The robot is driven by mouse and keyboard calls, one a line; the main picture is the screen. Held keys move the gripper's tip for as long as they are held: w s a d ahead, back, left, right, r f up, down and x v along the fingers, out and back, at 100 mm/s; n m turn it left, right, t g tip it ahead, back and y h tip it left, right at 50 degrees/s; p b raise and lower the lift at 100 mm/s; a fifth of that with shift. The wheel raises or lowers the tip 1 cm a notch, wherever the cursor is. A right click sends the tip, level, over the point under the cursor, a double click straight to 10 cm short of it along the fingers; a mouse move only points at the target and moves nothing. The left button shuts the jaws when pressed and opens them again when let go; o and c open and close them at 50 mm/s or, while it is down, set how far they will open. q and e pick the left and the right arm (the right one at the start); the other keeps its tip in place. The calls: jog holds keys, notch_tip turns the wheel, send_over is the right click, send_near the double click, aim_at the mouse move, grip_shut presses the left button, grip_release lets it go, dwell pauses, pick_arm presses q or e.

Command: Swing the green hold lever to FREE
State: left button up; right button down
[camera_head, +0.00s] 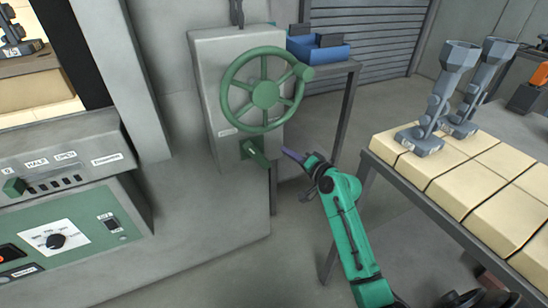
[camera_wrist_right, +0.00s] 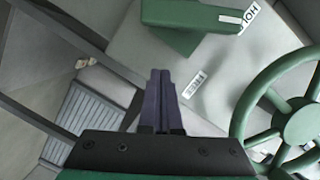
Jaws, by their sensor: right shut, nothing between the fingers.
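The green hold lever (camera_head: 257,153) sits on the grey cabinet (camera_head: 203,62), just below a large green handwheel (camera_head: 265,94). In the head view it slants down to the right. In the right wrist view the lever (camera_wrist_right: 190,14) is at the top, its right end beside a label reading HOLD (camera_wrist_right: 249,16). My left gripper does not show.
The handwheel is close above my right gripper. A table (camera_head: 420,185) with tan blocks and grey fittings (camera_head: 430,135) stands to the right. A blue bin (camera_head: 320,50) is on a stand behind. A green control panel (camera_head: 95,232) is at the left.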

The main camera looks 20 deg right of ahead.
aim_at(266, 167)
jog(key=a, duration=0.1)
jog(key=w+a+f, duration=0.1)
jog(key=a+f, duration=0.1)
jog(key=a, duration=0.1)
jog(key=shift+w+f+p, duration=0.15)
jog(key=shift+w+p, duration=0.2)
jog(key=shift+w, duration=0.05)
jog(key=shift+a+f+m+b, duration=0.2)
jog(key=shift+f+m+b, duration=0.45)
jog(key=shift+m, duration=0.45)
jog(key=m+b, duration=0.1)
jog(key=a+f+m+t+y, duration=0.1)
jog(key=m, duration=0.1)
jog(key=shift+f+b, duration=0.15)
jog(key=shift+b, duration=0.25)
jog(key=m, duration=0.1)
jog(key=m+b, duration=0.1)
jog(key=a+m+t, duration=0.1)
jog(key=shift+s+f+m, duration=0.1)
jog(key=shift+f+m, duration=0.25)
jog(key=shift+m, duration=0.05)
jog(key=shift+a+f+m+t+b, duration=0.15)
jog(key=shift+a+m+b, duration=0.15)
jog(key=shift+m, duration=0.35)
jog(key=shift+a+m+t+b, duration=0.2)
jog(key=shift+m+b, duration=0.1)
jog(key=shift+m, duration=0.35)
jog(key=shift+a+m, duration=0.1)
jog(key=shift+m, duration=0.3)
